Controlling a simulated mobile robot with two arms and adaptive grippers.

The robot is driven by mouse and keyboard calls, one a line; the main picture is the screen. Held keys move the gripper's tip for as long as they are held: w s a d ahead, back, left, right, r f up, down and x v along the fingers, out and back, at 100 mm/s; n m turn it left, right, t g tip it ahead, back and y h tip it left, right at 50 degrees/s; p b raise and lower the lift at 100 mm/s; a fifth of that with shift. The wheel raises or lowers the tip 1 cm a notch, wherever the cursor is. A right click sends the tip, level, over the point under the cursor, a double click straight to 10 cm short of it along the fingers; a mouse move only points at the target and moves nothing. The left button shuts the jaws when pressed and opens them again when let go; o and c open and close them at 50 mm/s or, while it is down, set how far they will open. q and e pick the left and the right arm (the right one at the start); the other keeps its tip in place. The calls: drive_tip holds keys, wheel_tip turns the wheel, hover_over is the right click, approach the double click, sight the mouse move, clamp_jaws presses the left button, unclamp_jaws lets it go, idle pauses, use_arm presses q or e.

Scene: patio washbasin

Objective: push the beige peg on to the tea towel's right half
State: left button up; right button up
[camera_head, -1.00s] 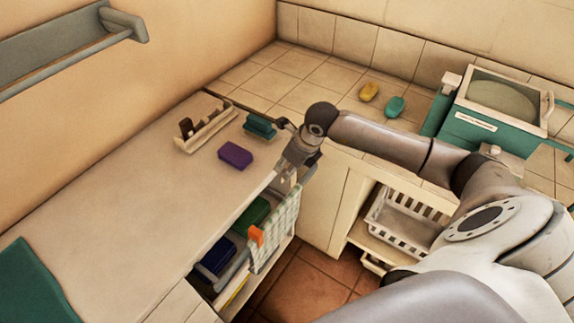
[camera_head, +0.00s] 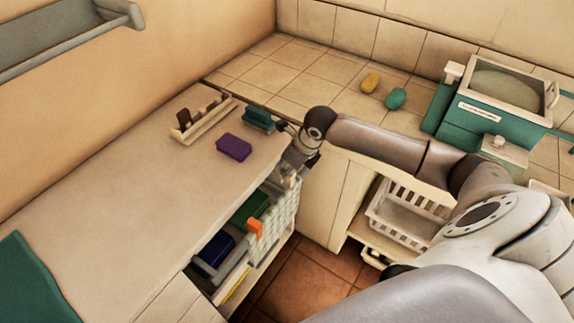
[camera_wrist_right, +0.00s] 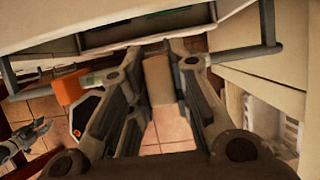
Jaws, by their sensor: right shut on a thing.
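The checked tea towel (camera_head: 284,212) hangs over the rail at the front of the open shelf. An orange peg (camera_head: 255,228) sits at its near end; it also shows in the wrist view (camera_wrist_right: 70,88). My right gripper (camera_head: 292,172) is at the towel's far end, by the rail. In the wrist view its fingers (camera_wrist_right: 158,68) are shut on the beige peg (camera_wrist_right: 158,82), close to the grey rail (camera_wrist_right: 262,52). Whether the peg touches the towel is hidden. A dark shape at the wrist view's lower left looks like my left gripper (camera_wrist_right: 30,138); its jaws are unclear.
A purple block (camera_head: 234,147), a teal block (camera_head: 259,118) and a small rack (camera_head: 205,125) stand on the counter. Folded cloths (camera_head: 214,252) lie in the shelf under it. A white basket (camera_head: 405,220) stands right of my gripper.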

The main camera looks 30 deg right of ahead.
drive_tip(key=b, duration=0.3)
hover_over(287, 190)
drive_tip(key=shift+f, duration=2.45)
drive_tip(key=shift+f+b, duration=0.9)
drive_tip(key=shift+f, duration=0.25)
drive_tip(key=o, duration=0.8)
drive_tip(key=shift+o, duration=0.2)
